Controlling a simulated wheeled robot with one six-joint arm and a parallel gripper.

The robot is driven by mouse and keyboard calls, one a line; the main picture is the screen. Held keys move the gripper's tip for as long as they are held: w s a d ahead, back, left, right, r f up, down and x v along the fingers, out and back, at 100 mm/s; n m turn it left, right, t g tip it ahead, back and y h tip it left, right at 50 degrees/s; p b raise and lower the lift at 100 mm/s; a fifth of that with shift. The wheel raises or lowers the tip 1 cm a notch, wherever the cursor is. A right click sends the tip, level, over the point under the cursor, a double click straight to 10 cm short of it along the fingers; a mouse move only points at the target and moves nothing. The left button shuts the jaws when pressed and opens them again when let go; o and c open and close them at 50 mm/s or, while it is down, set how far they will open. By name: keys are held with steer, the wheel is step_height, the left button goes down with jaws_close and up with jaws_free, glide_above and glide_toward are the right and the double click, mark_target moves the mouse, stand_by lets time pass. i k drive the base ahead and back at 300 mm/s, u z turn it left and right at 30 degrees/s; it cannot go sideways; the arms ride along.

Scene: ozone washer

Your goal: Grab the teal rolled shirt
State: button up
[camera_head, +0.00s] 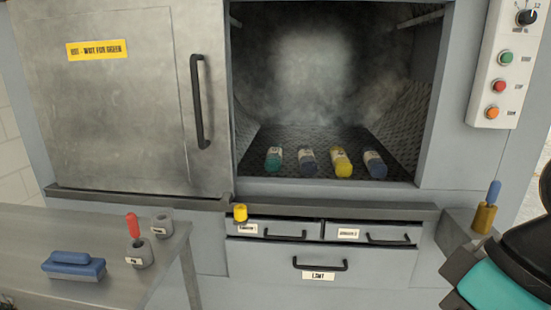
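The teal rolled shirt (273,160) lies on the floor of the open washer chamber (300,133), leftmost in a row of rolls. It is a small roll with a pale band, its near end teal. A dark blue-grey roll (308,162) lies just right of it, then a yellow roll (341,163) and a dark navy roll (375,164). Black and teal parts of my arm show at the lower right, outside the chamber and well apart from the shirts. I cannot make out my gripper's fingers in this view.
The washer door (125,100) is slid left, leaving the chamber open and hazy. A metal table (110,220) holds a blue brush (74,265) and small containers.

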mark_target(274, 160)
steer(key=z, duration=0.4)
steer(key=i, duration=1.6)
steer(key=u, duration=2.45)
steer(key=i, duration=0.5)
steer(key=u, duration=0.05)
